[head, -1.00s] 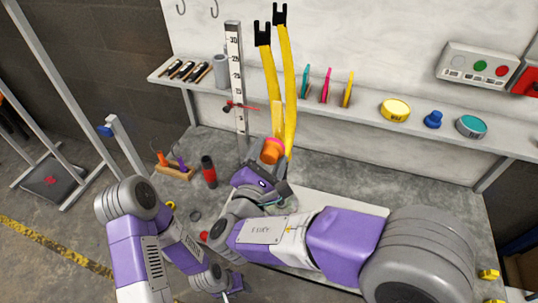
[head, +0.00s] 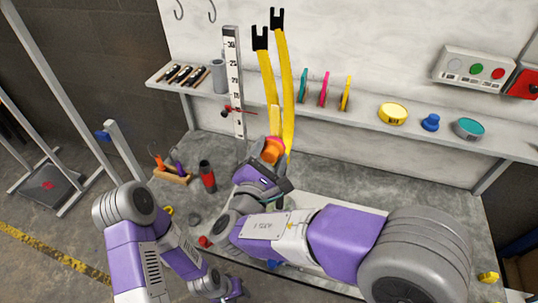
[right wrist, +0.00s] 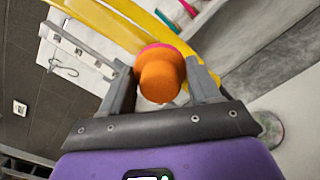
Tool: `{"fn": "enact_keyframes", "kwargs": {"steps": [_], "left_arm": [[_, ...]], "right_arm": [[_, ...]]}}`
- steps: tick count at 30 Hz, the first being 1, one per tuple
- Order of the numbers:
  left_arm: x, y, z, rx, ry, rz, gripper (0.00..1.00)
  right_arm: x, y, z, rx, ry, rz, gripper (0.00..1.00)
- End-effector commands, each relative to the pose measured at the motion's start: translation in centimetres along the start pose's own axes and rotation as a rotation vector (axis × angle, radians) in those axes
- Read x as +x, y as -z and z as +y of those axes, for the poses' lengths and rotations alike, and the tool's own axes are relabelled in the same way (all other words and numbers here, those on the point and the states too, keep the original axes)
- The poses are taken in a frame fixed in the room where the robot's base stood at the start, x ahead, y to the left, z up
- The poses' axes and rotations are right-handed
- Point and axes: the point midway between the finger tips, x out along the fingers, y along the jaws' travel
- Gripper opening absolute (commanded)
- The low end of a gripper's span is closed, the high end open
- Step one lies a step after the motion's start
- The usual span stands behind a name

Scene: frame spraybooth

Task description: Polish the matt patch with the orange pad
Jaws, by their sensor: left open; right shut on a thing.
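The orange pad (head: 274,150), a round orange body with a pink rim, is held between the fingers of my right gripper (head: 270,163). In the right wrist view the pad (right wrist: 161,76) sits between both fingertips, its pink rim facing the yellow frame (right wrist: 130,20). In the head view the yellow frame (head: 286,75) stands upright with black ends on top. A paler, duller yellow stretch (head: 275,120) shows just above the pad; I cannot tell whether the pad touches it. My left gripper (head: 240,290) is open and empty, low at the bottom edge.
A measuring post (head: 234,80) stands left of the frame. The shelf (head: 365,115) behind carries coloured discs and a yellow tin (head: 392,113). A dark red-banded cylinder (head: 207,176) and a small wooden tool rack (head: 173,177) stand on the bench at left. A control box (head: 477,67) is at upper right.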

Motion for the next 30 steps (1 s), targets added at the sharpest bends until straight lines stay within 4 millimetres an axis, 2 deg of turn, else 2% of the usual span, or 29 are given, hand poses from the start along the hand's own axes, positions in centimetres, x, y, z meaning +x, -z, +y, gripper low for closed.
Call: {"fn": "enact_keyframes", "kwargs": {"steps": [5,18,25,30], "left_arm": [[-0.4,0.0,0.1,0.0,0.0,0.0,0.43],[-2.7,-0.1,1.0,0.0,0.0,0.0,0.43],[-2.1,-0.1,0.8,0.0,0.0,0.0,0.43],[-0.9,0.0,0.3,0.0,0.0,0.0,0.43]], "right_arm": [[0.0,-0.5,0.3,0.001,0.0,-0.001,0.37],[-0.1,-3.3,2.5,0.002,0.001,-0.001,0.37],[0.1,-3.0,2.3,0.0,0.001,-0.001,0.37],[0.1,-1.9,1.5,0.0,0.001,-0.001,0.37]]}}
